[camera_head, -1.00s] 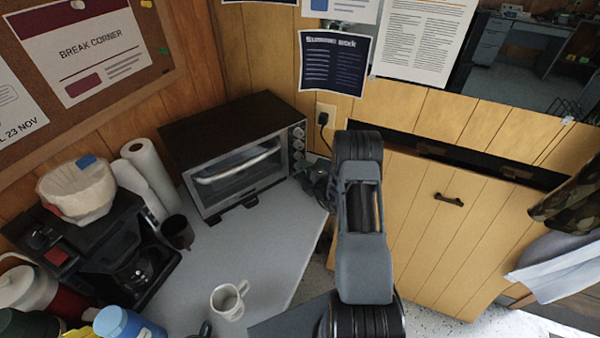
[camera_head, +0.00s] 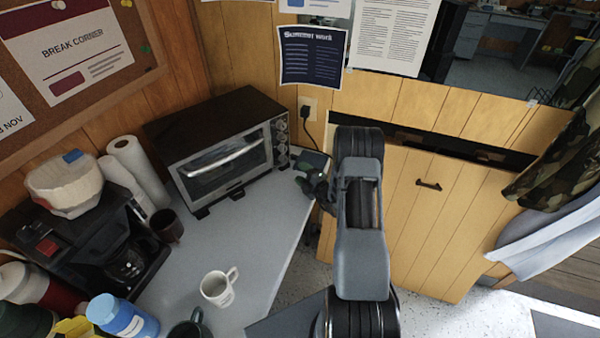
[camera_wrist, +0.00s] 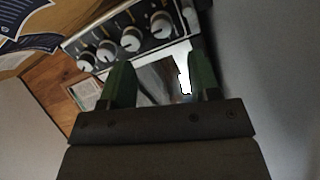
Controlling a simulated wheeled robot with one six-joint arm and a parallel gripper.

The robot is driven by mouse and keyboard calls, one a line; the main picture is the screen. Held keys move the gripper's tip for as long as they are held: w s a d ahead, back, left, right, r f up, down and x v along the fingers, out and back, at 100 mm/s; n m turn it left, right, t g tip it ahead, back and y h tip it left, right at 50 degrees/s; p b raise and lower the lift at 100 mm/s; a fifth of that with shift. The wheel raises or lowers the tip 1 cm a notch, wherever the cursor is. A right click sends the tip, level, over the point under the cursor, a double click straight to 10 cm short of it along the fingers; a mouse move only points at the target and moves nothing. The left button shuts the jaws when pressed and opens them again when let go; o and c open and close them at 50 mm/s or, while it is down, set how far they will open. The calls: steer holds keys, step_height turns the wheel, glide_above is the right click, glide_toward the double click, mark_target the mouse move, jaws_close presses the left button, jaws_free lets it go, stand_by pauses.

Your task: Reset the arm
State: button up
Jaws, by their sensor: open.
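My arm stands in the middle of the head view, its upper links raised in front of the wooden cabinet. My gripper (camera_wrist: 162,88) shows in the wrist view, with two green fingers apart and nothing between them. In the head view the gripper is mostly hidden behind my arm, by the right end of the toaster oven (camera_head: 225,160). The oven's row of knobs (camera_wrist: 130,38) lies just beyond the fingertips in the wrist view.
A white mug (camera_head: 217,289), a dark cup (camera_head: 168,227), a coffee maker (camera_head: 110,255) and a blue-lidded container (camera_head: 122,318) stand on the grey counter (camera_head: 255,225). A wooden cabinet (camera_head: 400,220) is behind my arm. Cloths (camera_head: 545,245) hang at right.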

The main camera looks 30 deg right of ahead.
steer(key=shift+w+a, duration=0.1)
steer(key=shift+a, duration=0.25)
steer(key=s+a+r+n+g+y, duration=0.45)
steer(key=a+r+n, duration=0.35)
steer(key=n, duration=0.4)
steer(key=s+a+r+n+g+y, duration=0.35)
steer(key=a+r+n+g, duration=0.25)
steer(key=a+n, duration=0.45)
steer(key=s+a+r+n+g+h, duration=0.1)
steer(key=s+r+n+g+h, duration=0.15)
steer(key=s+n, duration=0.6)
steer(key=s+a+r+n+g+h, duration=0.1)
steer(key=s+r+n+g+h, duration=0.3)
steer(key=n, duration=0.7)
steer(key=s+d+r+n+t+h, duration=0.1)
steer(key=s+d+n+t+h, duration=0.2)
steer(key=n, duration=0.9)
steer(key=shift+s+d+r+h, duration=0.2)
steer(key=shift+s+d+h, duration=1.3)
steer(key=shift+s, duration=0.25)
